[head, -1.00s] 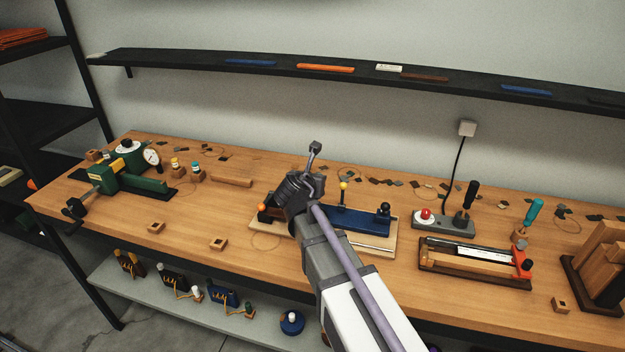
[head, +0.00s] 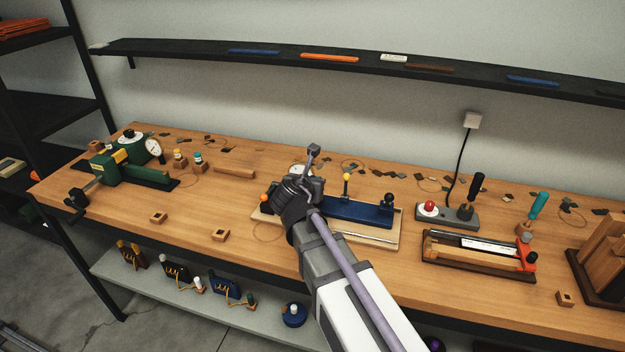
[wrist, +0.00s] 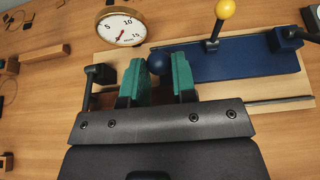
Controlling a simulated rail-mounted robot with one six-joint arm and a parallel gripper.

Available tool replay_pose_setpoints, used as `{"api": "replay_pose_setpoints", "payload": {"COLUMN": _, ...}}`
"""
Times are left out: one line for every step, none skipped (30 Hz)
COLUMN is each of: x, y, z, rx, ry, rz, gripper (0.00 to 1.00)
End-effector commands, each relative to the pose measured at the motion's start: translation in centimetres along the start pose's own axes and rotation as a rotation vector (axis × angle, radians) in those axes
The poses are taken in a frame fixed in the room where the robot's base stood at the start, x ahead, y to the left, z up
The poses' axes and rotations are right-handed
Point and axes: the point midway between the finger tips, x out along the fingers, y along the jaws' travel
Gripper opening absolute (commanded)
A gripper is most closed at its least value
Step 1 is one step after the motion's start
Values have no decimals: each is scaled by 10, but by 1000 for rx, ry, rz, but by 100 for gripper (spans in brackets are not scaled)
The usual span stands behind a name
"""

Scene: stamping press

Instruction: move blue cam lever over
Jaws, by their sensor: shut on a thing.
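A dark blue ball knob (wrist: 158,62), seemingly the cam lever's end, sits between the two teal finger pads of my gripper (wrist: 158,78) in the wrist view. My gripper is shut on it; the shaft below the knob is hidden. The knob is at the left end of a long dark blue block (wrist: 235,60) on a pale wooden board (wrist: 262,104). In the head view, my gripper (head: 298,192) covers the left part of the blue block (head: 355,213) and hides the knob. A yellow-ball lever (head: 346,180) stands upright on the block, with a dark clamp (head: 388,202) at its right end.
A round dial (wrist: 120,27) lies behind the board's left end. A dark post (wrist: 100,75) stands just left of my fingers. A grey switch box (head: 445,213) and a dark-based fixture (head: 478,258) stand to the right.

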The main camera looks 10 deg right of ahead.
Motion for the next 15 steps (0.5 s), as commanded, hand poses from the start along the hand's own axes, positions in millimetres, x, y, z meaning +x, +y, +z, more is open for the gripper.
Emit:
{"api": "replay_pose_setpoints", "payload": {"x": -2, "y": 0, "z": -3, "rx": 0, "ry": 1, "rz": 0, "gripper": 12}}
{"api": "replay_pose_setpoints", "payload": {"x": -2, "y": 0, "z": -3, "rx": 0, "ry": 1, "rz": 0, "gripper": 12}}
{"api": "replay_pose_setpoints", "payload": {"x": -2, "y": 0, "z": -3, "rx": 1, "ry": 1, "rz": 0, "gripper": 12}}
{"api": "replay_pose_setpoints", "payload": {"x": -2, "y": 0, "z": -3, "rx": 1, "ry": 1, "rz": 0, "gripper": 12}}
{"api": "replay_pose_setpoints", "payload": {"x": -2, "y": 0, "z": -3, "rx": 1, "ry": 1, "rz": 0, "gripper": 12}}
{"api": "replay_pose_setpoints", "payload": {"x": -2, "y": 0, "z": -3, "rx": 1, "ry": 1, "rz": -1, "gripper": 12}}
{"api": "replay_pose_setpoints", "payload": {"x": -2, "y": 0, "z": -3, "rx": 1, "ry": 1, "rz": -1, "gripper": 12}}
{"api": "replay_pose_setpoints", "payload": {"x": -2, "y": 0, "z": -2, "rx": 1, "ry": 1, "rz": -1, "gripper": 12}}
{"api": "replay_pose_setpoints", "payload": {"x": -2, "y": 0, "z": -2, "rx": 0, "ry": 1, "rz": -1, "gripper": 12}}
{"api": "replay_pose_setpoints", "payload": {"x": -2, "y": 0, "z": -3, "rx": 0, "ry": 1, "rz": -1, "gripper": 12}}
{"api": "replay_pose_setpoints", "payload": {"x": -2, "y": 0, "z": -3, "rx": 0, "ry": 1, "rz": 0, "gripper": 12}}
{"api": "replay_pose_setpoints", "payload": {"x": -3, "y": 0, "z": -5, "rx": 0, "ry": 1, "rz": 0, "gripper": 12}}
{"api": "replay_pose_setpoints", "payload": {"x": -3, "y": 0, "z": -6, "rx": 0, "ry": 1, "rz": 0, "gripper": 12}}
{"api": "replay_pose_setpoints", "payload": {"x": -4, "y": 0, "z": -8, "rx": 0, "ry": 1, "rz": 0, "gripper": 12}}
{"api": "replay_pose_setpoints", "payload": {"x": -5, "y": 0, "z": -10, "rx": 0, "ry": 1, "rz": 0, "gripper": 12}}
